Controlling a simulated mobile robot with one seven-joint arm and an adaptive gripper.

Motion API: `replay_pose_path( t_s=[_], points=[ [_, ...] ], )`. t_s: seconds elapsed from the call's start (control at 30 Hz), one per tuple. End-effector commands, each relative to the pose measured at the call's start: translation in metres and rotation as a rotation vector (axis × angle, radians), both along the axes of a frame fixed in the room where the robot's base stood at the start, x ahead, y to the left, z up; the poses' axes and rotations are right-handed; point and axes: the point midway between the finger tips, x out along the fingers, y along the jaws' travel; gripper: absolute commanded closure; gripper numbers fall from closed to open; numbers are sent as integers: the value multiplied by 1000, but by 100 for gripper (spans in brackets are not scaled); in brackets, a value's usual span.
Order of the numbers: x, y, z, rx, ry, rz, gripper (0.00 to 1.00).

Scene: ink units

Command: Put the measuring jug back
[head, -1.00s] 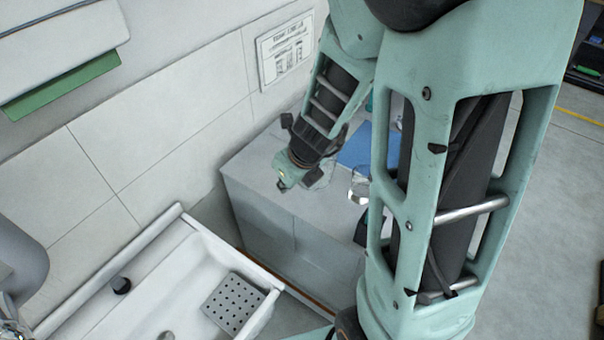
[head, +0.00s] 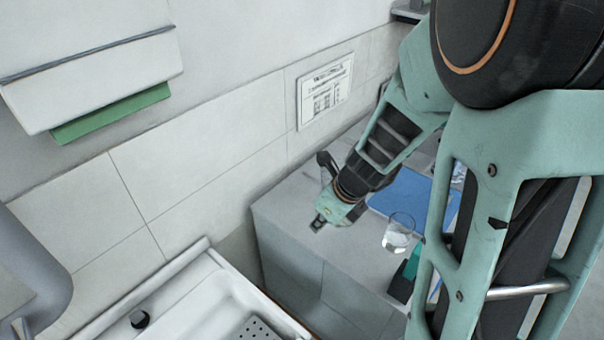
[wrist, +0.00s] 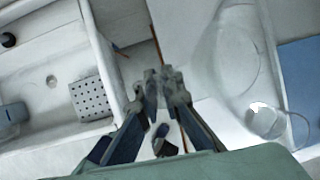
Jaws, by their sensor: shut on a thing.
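My gripper (head: 319,224) is over the near left part of the grey cabinet top (head: 290,210), pointing down. In the wrist view my gripper (wrist: 162,80) has its fingers closed together. A large clear outline, the measuring jug (wrist: 232,62), stands just right of the fingertips in the wrist view; the fingers appear shut on its handle side, but the grip itself is unclear. In the head view the jug is mostly hidden by my wrist. I cannot tell whether it touches the cabinet top.
A drinking glass (head: 398,236) stands near a blue mat (head: 400,190) on the cabinet, right of my gripper. A teal and black item (head: 405,275) is at the front edge. A white sink (head: 190,300) lies left, across a gap. A tiled wall (head: 210,150) runs behind.

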Motion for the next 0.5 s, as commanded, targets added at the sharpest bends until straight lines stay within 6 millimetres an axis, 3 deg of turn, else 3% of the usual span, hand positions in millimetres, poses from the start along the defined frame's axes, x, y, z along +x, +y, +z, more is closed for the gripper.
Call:
replay_pose_path(
  t_s=[0.23, 0.5],
  points=[
    [39, 9, -37, 0, 3, -2, 100],
    [61, 15, -60, 0, 0, -1, 100]
  ],
)
